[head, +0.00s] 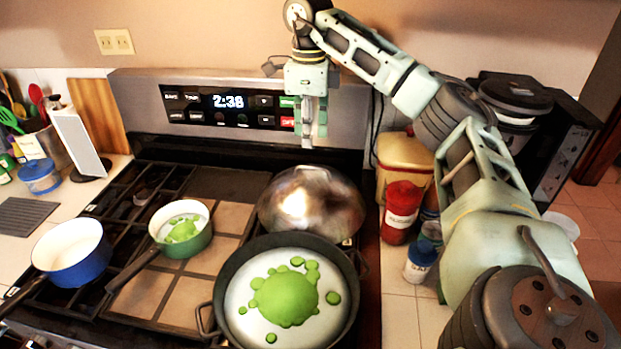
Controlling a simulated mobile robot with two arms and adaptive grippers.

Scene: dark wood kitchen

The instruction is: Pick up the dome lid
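The dome lid (311,207) is a shiny metal dome on the back right of the stove, behind the large dark pan. My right gripper (310,143) hangs pointing down above and behind the dome lid, in front of the stove's control panel. It looks apart from the lid and holds nothing that I can see. Its fingers look close together, but the gap between them is too small to judge. My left gripper is not in view.
A large dark pan (231,268) with green contents stands at the front right. A small green pan (198,243) and a blue pot (70,253) stand to the left. A red-labelled jar (402,212) and other containers crowd the right counter beside my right arm.

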